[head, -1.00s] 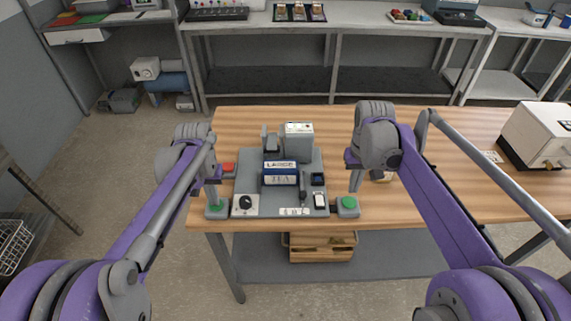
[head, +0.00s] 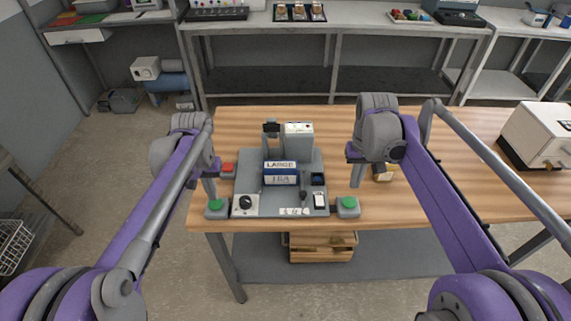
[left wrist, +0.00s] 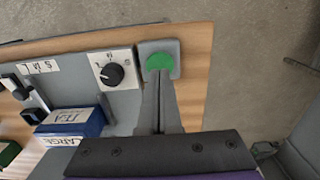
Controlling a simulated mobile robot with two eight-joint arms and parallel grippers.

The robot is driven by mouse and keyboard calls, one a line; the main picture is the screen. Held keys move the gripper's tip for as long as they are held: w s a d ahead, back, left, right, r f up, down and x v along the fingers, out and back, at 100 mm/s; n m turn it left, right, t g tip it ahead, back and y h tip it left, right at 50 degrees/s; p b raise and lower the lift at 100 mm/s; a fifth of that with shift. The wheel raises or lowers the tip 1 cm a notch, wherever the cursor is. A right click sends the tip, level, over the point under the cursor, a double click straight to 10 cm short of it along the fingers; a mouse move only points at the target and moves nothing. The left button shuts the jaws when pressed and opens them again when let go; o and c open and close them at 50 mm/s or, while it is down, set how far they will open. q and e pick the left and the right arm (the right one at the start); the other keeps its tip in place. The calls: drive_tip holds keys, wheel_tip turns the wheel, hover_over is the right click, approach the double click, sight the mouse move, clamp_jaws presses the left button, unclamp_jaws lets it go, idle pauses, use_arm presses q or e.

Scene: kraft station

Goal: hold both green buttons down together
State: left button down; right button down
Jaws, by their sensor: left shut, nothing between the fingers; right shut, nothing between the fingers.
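The left green button (head: 215,204) sits on a grey block at the station's front left corner. The right green button (head: 348,202) sits on a matching block at the front right. My left gripper (head: 212,199) is shut and points down just above the left button. In the left wrist view, its closed fingers (left wrist: 160,82) overlap the near edge of the left button (left wrist: 160,61); contact cannot be told. My right gripper (head: 354,186) is shut and empty, just above and slightly beyond the right button, apart from it.
Between the buttons, the grey station (head: 240,182) carries a blue-and-white tea box (head: 281,178), a black dial (head: 245,202) and a grey machine (head: 298,141). A red button (head: 228,168) stands at its left. A white box (head: 540,135) stands far right. The wooden table (head: 420,205) has free room at right.

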use_arm(q)
drive_tip(key=shift+r, duration=2.2)
